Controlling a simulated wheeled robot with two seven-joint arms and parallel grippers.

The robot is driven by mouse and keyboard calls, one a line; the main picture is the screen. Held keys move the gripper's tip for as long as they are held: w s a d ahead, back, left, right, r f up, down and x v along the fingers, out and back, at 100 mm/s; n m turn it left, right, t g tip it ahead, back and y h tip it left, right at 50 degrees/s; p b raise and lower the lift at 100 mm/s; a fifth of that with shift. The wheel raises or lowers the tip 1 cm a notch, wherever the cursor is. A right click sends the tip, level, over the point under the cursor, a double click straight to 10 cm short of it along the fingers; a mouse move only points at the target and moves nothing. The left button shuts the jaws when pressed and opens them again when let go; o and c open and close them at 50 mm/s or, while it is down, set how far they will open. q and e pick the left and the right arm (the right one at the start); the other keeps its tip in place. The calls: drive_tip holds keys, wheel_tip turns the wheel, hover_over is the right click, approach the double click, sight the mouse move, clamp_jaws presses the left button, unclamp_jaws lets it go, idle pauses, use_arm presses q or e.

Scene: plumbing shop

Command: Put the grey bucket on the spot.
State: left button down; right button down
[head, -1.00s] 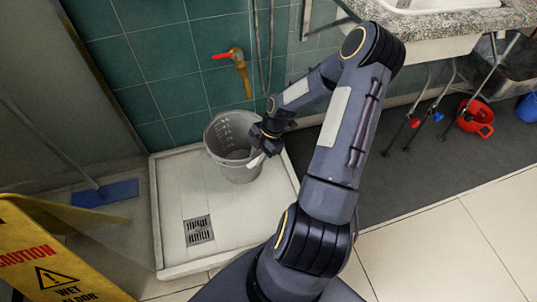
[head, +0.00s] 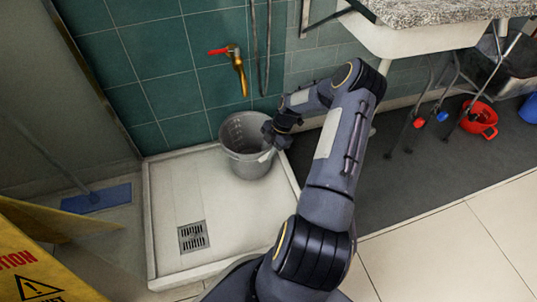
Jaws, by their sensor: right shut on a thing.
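The grey bucket (head: 245,148) is upright over the back right part of the white shower tray (head: 172,212). I cannot tell whether its base touches the tray. My right gripper (head: 268,152) is at the bucket's right side, shut on its rim or wall; the fingertips are partly hidden. No clearly marked spot shows in this view. My left gripper is not in view.
A brass tap with a red handle (head: 232,62) is on the green tiled wall above the bucket. A square drain (head: 194,237) lies in the tray. A yellow caution sign (head: 40,270), blue mop (head: 96,198) and red bucket (head: 480,119) stand around.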

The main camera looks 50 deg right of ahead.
drive_tip(key=shift+f, duration=0.45)
drive_tip(key=shift+f, duration=0.2)
drive_tip(key=c, duration=1.2)
unclamp_jaws()
drive_tip(key=shift+r, duration=0.1)
